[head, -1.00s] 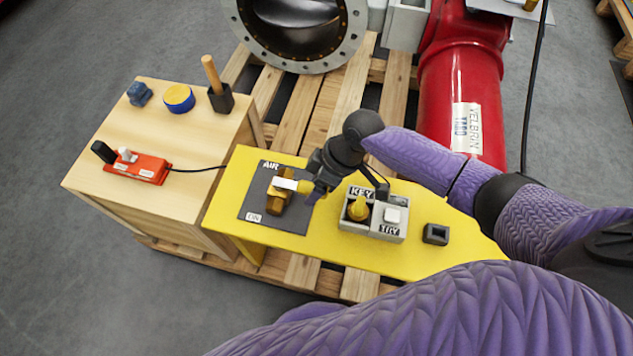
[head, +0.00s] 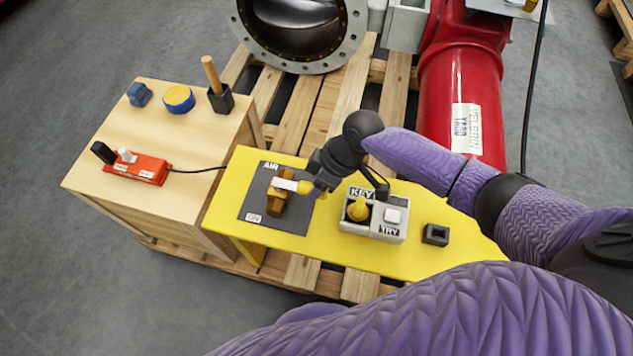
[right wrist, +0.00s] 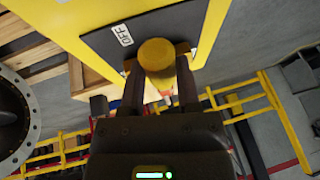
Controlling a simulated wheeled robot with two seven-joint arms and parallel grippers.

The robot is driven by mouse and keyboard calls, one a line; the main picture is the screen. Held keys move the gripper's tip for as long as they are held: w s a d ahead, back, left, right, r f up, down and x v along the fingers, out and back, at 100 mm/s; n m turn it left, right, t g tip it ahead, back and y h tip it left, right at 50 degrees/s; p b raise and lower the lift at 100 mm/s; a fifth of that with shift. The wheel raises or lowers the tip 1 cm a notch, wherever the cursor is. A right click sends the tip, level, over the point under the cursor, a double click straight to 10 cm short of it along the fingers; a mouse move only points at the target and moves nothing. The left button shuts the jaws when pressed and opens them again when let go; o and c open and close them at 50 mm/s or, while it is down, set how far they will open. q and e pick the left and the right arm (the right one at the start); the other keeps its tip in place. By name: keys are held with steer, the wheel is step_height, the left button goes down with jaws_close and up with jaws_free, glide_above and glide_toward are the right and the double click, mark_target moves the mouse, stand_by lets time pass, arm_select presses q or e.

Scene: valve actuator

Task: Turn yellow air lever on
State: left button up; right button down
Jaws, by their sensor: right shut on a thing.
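The air lever's yellow knob (head: 305,187) sticks out to the right from a brass valve body (head: 276,200), with a white piece (head: 285,184) between them. The valve sits on a dark plate (head: 258,196) marked AIR at the top and ON at the lower left. My right gripper (head: 312,186) is at the knob, its fingers partly hidden by its own wrist. In the right wrist view the yellow knob (right wrist: 158,55) is between the two fingers (right wrist: 161,82), which are shut on it. An OFF label (right wrist: 123,35) shows on the plate there. My left gripper is not in view.
A grey KEY/TRY box (head: 373,226) stands close right of the lever on the yellow bench (head: 330,256). A black square socket (head: 436,234) is further right. A wooden cabinet (head: 150,205) at left carries a red switch box (head: 137,167) and small items.

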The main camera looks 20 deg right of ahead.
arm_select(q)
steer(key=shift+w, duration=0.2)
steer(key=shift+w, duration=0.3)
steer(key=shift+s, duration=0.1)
